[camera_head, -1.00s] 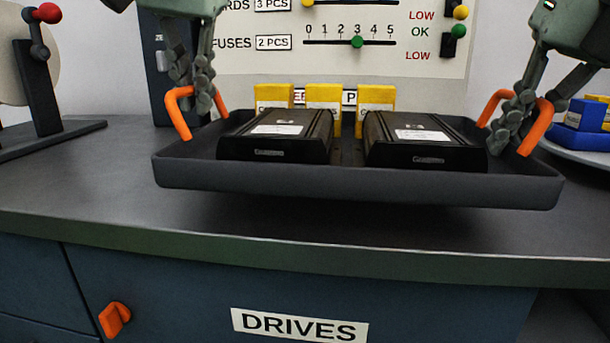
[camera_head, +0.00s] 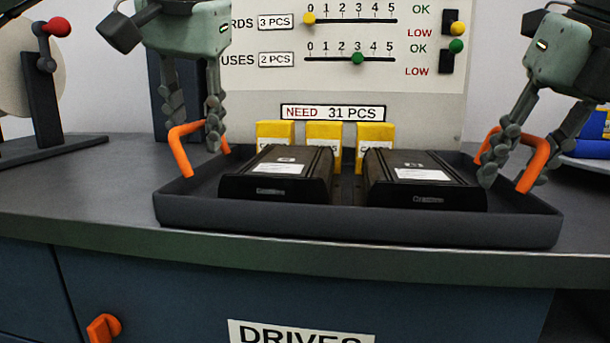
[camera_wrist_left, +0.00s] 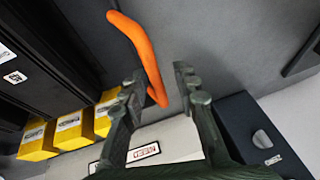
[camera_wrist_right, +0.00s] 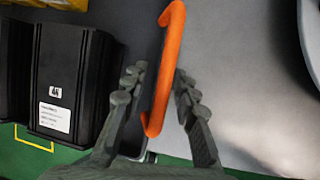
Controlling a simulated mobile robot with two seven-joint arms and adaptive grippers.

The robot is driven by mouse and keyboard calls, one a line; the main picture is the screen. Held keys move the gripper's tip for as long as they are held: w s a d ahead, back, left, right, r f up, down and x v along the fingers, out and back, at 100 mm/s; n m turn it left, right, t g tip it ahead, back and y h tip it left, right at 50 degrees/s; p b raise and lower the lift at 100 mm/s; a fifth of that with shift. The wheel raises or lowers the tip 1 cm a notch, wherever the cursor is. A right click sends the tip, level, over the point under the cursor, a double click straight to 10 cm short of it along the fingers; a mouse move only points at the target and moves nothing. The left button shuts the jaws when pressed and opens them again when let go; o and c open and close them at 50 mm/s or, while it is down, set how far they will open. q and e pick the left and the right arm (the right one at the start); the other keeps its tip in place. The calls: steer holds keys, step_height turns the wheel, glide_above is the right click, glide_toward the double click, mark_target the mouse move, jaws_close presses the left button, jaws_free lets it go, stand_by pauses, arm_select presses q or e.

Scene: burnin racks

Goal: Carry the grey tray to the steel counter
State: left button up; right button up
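The grey tray (camera_head: 355,228) sits on the steel counter (camera_head: 75,195), close to its front edge. It carries two black drives (camera_head: 285,172) (camera_head: 415,178) and several yellow boxes (camera_head: 325,137) behind them. It has an orange handle at each end. My left gripper (camera_head: 197,135) is open, its fingers apart on either side of the left handle (camera_head: 178,150); the left wrist view shows gaps beside that handle (camera_wrist_left: 145,55). My right gripper (camera_head: 512,168) is open around the right handle (camera_head: 535,165); its fingers stand clear of the bar (camera_wrist_right: 167,65) in the right wrist view.
A reel stand with a red knob (camera_head: 57,27) is at the left, blue and yellow items (camera_head: 595,145) at the right.

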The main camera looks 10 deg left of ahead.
steer(key=shift+a+f, duration=0.1)
steer(key=shift+f, duration=0.05)
steer(key=shift+s+d+r, duration=0.1)
steer(key=shift+d+r, duration=0.1)
steer(key=shift+r, duration=0.5)
arm_select(q)
steer(key=v, duration=0.8)
arm_select(e)
steer(key=v, duration=0.7)
steer(key=shift+s+f, duration=0.1)
steer(key=shift+s, duration=0.05)
arm_select(q)
steer(key=shift+s+d, duration=0.1)
arm_select(e)
steer(key=shift+s, duration=0.1)
